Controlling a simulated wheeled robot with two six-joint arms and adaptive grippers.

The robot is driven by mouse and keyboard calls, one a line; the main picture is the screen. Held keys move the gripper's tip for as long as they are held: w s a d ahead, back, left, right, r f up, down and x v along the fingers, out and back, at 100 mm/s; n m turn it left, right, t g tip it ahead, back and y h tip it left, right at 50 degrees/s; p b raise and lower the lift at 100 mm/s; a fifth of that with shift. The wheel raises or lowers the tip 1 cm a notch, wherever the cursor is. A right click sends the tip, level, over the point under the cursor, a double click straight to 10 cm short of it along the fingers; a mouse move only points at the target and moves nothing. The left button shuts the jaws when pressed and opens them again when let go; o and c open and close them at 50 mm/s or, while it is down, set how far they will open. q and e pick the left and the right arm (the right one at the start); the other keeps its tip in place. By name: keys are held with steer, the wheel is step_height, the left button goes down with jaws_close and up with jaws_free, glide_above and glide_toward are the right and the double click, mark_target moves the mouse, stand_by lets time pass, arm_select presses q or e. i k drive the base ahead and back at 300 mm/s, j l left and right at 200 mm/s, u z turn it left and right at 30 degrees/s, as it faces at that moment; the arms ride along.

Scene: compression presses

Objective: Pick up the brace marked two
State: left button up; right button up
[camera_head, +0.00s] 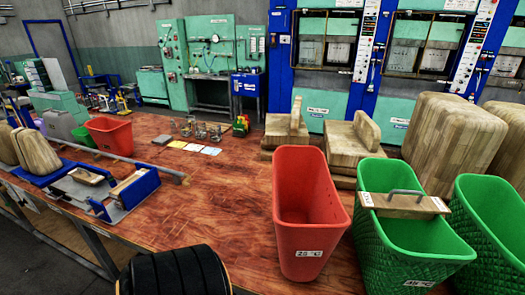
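A wooden brace (405,205) with a grey bar handle lies across the rim of a green bin (405,245) at the right. Small white labels sit at its ends, but their marks are too small to read. At the left, a wooden piece (130,182) sits in a blue and grey fixture, with another wooden piece (87,175) behind it. I cannot tell which of these, if any, is marked two.
An open red bin (300,215) stands left of the green bin, and another green bin (490,230) stands right. Large wooden blocks (455,140) stand behind them. A smaller red bin (110,135) is far left. The red-brown table (195,205) is clear in the middle.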

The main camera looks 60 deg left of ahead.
mark_target(83, 176)
steer(key=u, duration=3.45)
steer(key=z, duration=0.45)
steer(key=i+j+z, duration=0.15)
steer(key=j+z, duration=0.15)
steer(key=i+j+z, duration=0.1)
steer(key=j+z, duration=0.25)
steer(key=i+j+z, duration=0.1)
steer(key=j+z, duration=0.5)
steer(key=j, duration=0.15)
steer(key=k+j+z, duration=0.1)
steer(key=j+z, duration=0.15)
steer(key=j, duration=2.5)
